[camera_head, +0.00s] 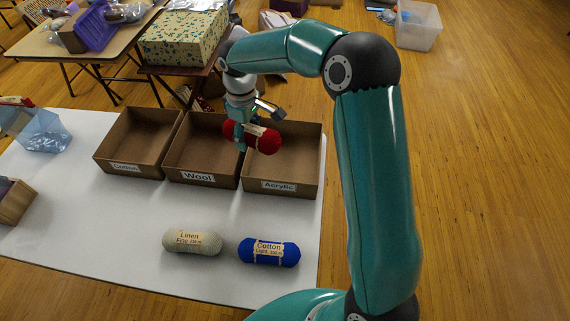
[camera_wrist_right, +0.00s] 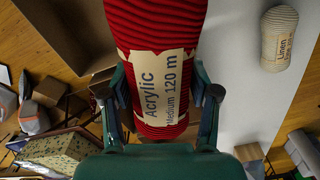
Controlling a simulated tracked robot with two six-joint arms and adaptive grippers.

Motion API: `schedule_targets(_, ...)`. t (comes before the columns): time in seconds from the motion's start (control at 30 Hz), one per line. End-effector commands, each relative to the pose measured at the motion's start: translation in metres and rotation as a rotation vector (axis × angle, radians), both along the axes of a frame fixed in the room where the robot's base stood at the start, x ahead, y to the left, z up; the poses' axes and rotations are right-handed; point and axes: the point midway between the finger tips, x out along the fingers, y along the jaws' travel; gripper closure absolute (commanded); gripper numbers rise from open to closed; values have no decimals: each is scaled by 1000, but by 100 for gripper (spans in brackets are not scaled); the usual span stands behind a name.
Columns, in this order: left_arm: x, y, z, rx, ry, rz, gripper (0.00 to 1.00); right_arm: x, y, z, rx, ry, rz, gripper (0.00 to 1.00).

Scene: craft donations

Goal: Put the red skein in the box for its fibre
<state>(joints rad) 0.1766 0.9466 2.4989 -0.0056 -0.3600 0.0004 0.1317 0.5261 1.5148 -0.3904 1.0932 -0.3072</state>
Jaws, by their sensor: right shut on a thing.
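The red skein (camera_head: 268,141) is in my right gripper (camera_head: 241,132), held in the air over the boxes, near the wall between the Wool box (camera_head: 201,178) and the Acrylic box (camera_head: 280,187). In the right wrist view the red skein (camera_wrist_right: 162,28) has a tan label reading "Acrylic, Medium 120 m", with the fingers of the right gripper (camera_wrist_right: 160,95) on both sides of it. The Cotton box (camera_head: 125,168) stands left of the Wool box. The insides of the boxes that show look empty. My left gripper is out of view.
A cream linen skein (camera_head: 192,242) and a blue cotton skein (camera_head: 269,251) lie on the white table (camera_head: 110,220) in front of the boxes. A translucent blue bin (camera_head: 42,132) stands at the left. A patterned box (camera_head: 183,38) is behind.

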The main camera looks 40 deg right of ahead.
Motion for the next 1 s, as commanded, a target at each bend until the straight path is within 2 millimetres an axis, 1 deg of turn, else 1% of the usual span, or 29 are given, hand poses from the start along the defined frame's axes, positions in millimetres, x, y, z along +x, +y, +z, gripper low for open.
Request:
schedule_targets(0.03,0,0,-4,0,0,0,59,1,-23,3,0,-3,43,74)
schedule_targets(0.1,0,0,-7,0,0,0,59,-1,-48,9,2,-2,120,74)
schedule_targets(0.2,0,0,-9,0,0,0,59,-5,-75,17,6,-2,210,74)
schedule_targets(0.3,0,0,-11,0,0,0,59,-9,-92,22,9,-1,274,74)
schedule_targets(0.37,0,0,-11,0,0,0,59,-10,-98,22,10,0,298,74)
schedule_targets(0.47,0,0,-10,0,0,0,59,-11,-102,13,11,1,316,74)
schedule_targets(0.57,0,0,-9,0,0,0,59,-12,-101,-6,13,4,320,74)
schedule_targets(0.9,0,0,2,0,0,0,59,-12,-100,-94,15,3,318,74)
schedule_targets(1.0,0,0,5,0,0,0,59,-11,-100,-114,13,3,319,74)
